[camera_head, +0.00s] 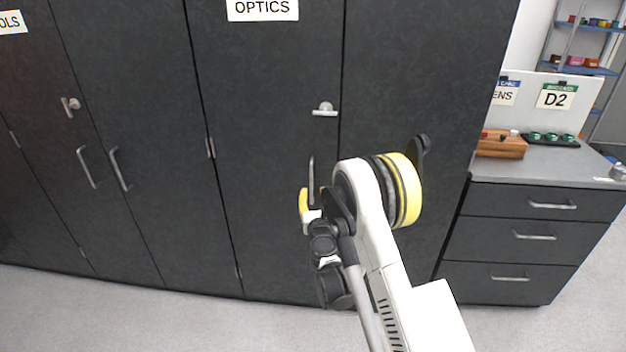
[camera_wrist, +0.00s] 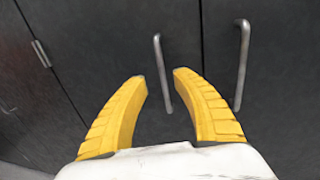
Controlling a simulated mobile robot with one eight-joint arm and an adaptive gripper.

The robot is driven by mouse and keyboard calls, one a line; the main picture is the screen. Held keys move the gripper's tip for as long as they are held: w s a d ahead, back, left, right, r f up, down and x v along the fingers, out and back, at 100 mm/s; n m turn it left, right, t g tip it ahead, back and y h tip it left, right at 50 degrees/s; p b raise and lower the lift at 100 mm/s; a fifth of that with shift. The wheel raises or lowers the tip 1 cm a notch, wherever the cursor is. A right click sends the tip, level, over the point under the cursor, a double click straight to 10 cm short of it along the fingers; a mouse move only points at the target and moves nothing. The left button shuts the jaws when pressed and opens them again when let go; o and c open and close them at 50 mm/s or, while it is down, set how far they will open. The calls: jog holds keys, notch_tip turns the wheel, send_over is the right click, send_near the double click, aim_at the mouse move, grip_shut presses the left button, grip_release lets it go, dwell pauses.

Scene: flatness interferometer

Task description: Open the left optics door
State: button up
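The left optics door (camera_head: 265,130) is a dark, patterned panel under the white OPTICS sign (camera_head: 263,9). It looks closed, flush with its neighbours. Its vertical grey bar handle (camera_head: 311,178) is near its right edge, the lower part hidden by my gripper. My gripper (camera_head: 306,208) has yellow fingers and is in front of this handle. In the wrist view the fingers are spread (camera_wrist: 160,76), and the left door handle (camera_wrist: 159,60) shows between their tips. I cannot tell whether the handle is within the fingers or still beyond them. No finger visibly touches it.
The right door's handle (camera_wrist: 242,65) stands just right of the fingers. A latch (camera_head: 325,109) is above the left handle. Another dark cabinet with paired handles (camera_head: 120,169) is at left. A drawer unit (camera_head: 545,204) is at right. Grey floor (camera_head: 110,312) in front is clear.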

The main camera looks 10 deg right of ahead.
aim_at(312, 176)
jog(key=w, duration=0.3)
jog(key=w+d+b, duration=0.1)
jog(key=w, duration=0.3)
jog(key=w+b, duration=0.1)
jog(key=w, duration=0.2)
jog(key=shift+w+d, duration=0.15)
jog(key=shift+w, duration=0.05)
grip_shut()
